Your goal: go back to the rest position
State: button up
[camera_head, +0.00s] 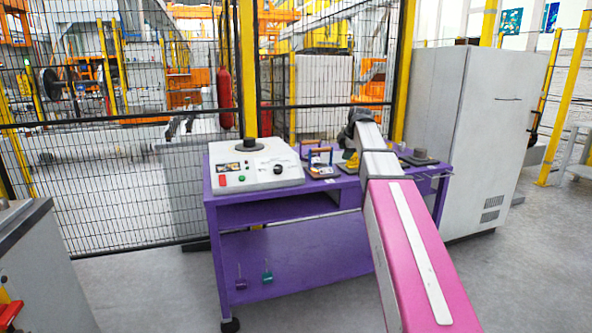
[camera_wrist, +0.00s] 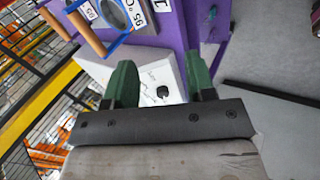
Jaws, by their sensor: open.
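My gripper (camera_wrist: 162,85) shows in the wrist view with its two green fingers apart and nothing between them. Beyond the fingers is the white control box (camera_wrist: 160,68), partly hidden by the left finger. In the head view my pink and white arm reaches over the right half of the purple table (camera_head: 290,205); the gripper itself is hidden behind the arm's end there. The white control box (camera_head: 255,167) stands on the left of the table top, with a dark round piece on it and a red and a green button.
A tool with a wooden handle and blue frame (camera_head: 318,160) lies beside the box; its handle (camera_wrist: 86,32) shows near my left finger. A dark round part (camera_head: 420,157) is at the table's right. A mesh fence (camera_head: 120,120) stands behind, a grey cabinet (camera_head: 465,120) at right. The front floor is clear.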

jog(key=s+f+m+g+h, duration=0.1)
jog(key=s+f+m+g, duration=0.2)
jog(key=s+f+m, duration=0.7)
jog(key=s+f+m+g+h, duration=0.1)
jog(key=s+f+m+g, duration=0.2)
jog(key=s+f+m, duration=0.7)
jog(key=s+f, duration=0.6)
jog(key=f, duration=0.4)
jog(key=s+f, duration=0.7)
jog(key=f, duration=0.4)
jog(key=shift+a, duration=0.4)
dwell(3.5)
